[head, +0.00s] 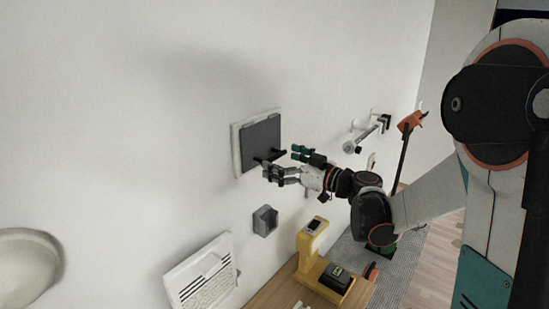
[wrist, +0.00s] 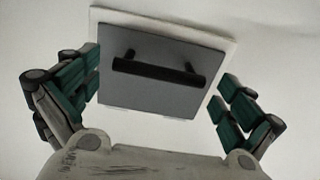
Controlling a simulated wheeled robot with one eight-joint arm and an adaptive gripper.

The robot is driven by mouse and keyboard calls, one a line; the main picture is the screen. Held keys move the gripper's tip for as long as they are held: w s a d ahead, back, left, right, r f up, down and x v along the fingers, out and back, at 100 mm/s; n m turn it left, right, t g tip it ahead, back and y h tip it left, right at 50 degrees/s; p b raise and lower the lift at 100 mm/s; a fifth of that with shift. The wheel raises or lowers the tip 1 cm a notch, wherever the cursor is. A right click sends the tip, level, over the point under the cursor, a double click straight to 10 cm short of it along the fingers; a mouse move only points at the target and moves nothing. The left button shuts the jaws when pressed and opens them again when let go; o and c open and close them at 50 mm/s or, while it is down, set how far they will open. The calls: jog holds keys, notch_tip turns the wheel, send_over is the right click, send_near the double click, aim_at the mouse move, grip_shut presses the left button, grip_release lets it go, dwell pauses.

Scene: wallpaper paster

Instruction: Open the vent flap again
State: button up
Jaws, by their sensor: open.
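The vent flap (head: 261,141) is a dark grey square panel in a white frame (head: 236,150) on the white wall. It lies close against its frame and looks shut. In the wrist view the flap (wrist: 150,93) faces me, with a black bar handle (wrist: 158,71) across its upper middle on two posts. My gripper (head: 283,162) is just to the right of and in front of the flap in the head view. In the wrist view its teal-padded fingers (wrist: 158,98) are spread wide on both sides of the flap. They hold nothing, and the handle lies between them.
Below the flap are a small grey wall box (head: 265,220) and a white louvred panel (head: 201,274). A yellow device (head: 318,262) stands on a wooden table (head: 275,290). A wall-mounted roller (head: 362,137) is to the right. The wall left of the flap is clear.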

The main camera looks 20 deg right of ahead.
jog(key=shift+x, duration=1.2)
jog(key=c, duration=1.4)
jog(key=s+d+r+g+h+p, duration=0.1)
jog(key=r+g+p, duration=0.1)
jog(key=p, duration=0.1)
jog(key=shift+s+d+p, duration=0.1)
jog(key=shift+s+p, duration=0.25)
jog(key=shift+s+d+r+g+h+p, duration=0.35)
jog(key=shift+s+r+g+h+p, duration=0.15)
jog(key=shift+r+g+h+p, duration=1.25)
jog(key=shift+s+d+r+g+h+p, duration=0.45)
jog(key=shift+r+g+h+p, duration=0.8)
jog(key=shift+r+g+p, duration=0.95)
jog(key=shift+s+d+r+g+h+p, duration=0.25)
jog(key=shift+s+r+g+h+p, duration=0.3)
jog(key=shift+r+g+h+p, duration=1.2)
jog(key=shift+r+y, duration=0.15)
jog(key=shift+y, duration=0.1)
